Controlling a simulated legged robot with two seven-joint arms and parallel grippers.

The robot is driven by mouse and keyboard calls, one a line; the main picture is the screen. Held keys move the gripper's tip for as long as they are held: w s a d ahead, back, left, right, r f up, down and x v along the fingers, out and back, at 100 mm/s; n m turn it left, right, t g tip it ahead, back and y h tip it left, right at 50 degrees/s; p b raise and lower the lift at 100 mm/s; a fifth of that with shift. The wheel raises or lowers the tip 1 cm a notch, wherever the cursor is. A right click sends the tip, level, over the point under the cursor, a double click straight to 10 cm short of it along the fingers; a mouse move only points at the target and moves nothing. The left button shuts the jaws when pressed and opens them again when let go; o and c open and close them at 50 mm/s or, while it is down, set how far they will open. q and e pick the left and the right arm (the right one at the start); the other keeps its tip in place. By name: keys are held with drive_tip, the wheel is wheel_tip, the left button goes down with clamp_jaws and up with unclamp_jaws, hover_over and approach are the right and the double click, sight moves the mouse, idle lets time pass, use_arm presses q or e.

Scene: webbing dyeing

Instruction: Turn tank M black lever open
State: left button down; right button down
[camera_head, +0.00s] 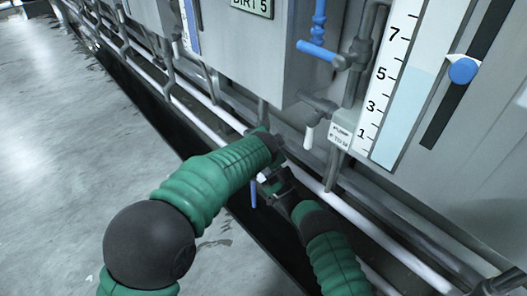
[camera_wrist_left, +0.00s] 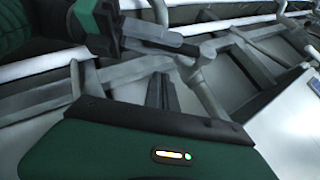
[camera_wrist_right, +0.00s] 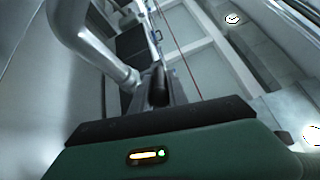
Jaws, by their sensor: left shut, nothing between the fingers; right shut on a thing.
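In the right wrist view a dark rounded handle, seemingly the black lever (camera_wrist_right: 158,87), lies at my right fingertips beside a grey pipe joint (camera_wrist_right: 130,78). My right gripper (camera_head: 270,182) is shut on this handle, low by the pipes in the head view. Its angle is hard to tell there. My left gripper (camera_wrist_left: 161,90) is shut and empty, apart from the pipes in the left wrist view. Its fingers are mostly hidden behind my left arm in the head view.
A tank panel with a level gauge (camera_head: 398,85) and blue knob (camera_head: 462,71) stands at right. A blue lever (camera_head: 317,50) and a white-handled lever (camera_head: 309,137) are above my grippers. A blue handle (camera_head: 253,194) hangs close by. Pale rails run along the trough; the left floor is clear.

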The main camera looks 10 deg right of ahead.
use_arm(q)
drive_tip(key=f, duration=0.1)
drive_tip(key=w+a+f, duration=0.1)
drive_tip(key=w+f, duration=0.1)
drive_tip(key=f, duration=0.1)
drive_tip(key=shift+w+a, duration=0.1)
drive_tip(key=shift+a, duration=0.3)
use_arm(e)
drive_tip(key=shift+d+f, duration=0.15)
drive_tip(key=shift+f, duration=0.1)
use_arm(q)
drive_tip(key=shift+w+a+f, duration=0.1)
drive_tip(key=shift+a+f, duration=0.25)
drive_tip(key=shift+f, duration=0.25)
use_arm(e)
drive_tip(key=shift+s+r, duration=0.15)
drive_tip(key=shift+r, duration=0.15)
drive_tip(key=c, duration=1.7)
unclamp_jaws()
drive_tip(key=o, duration=0.4)
drive_tip(key=shift+f, duration=0.15)
use_arm(q)
drive_tip(key=shift+d+f, duration=0.1)
drive_tip(key=shift+f, duration=0.05)
